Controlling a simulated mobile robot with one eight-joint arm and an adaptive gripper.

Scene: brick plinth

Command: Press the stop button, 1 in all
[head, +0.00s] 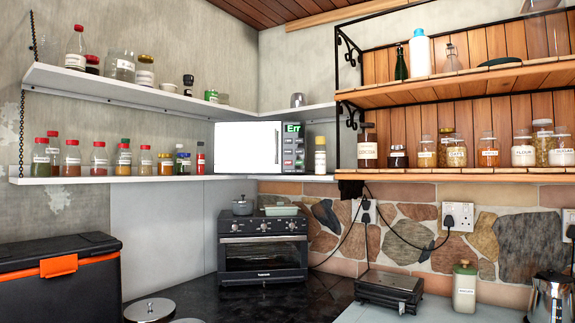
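A white microwave (246,148) stands on the lower white corner shelf, its door shut. Its dark control panel (293,150) is on the right side, with a lit green display (293,128) at the top and small buttons below. The buttons are too small to read, so I cannot tell which one is the stop button. My gripper is not in view.
Jars and bottles line the shelf left of the microwave; a yellowish bottle (320,155) stands close on its right. Below, a black toaster oven (262,247) sits on the dark counter. A wooden shelf (455,174) with jars is at right.

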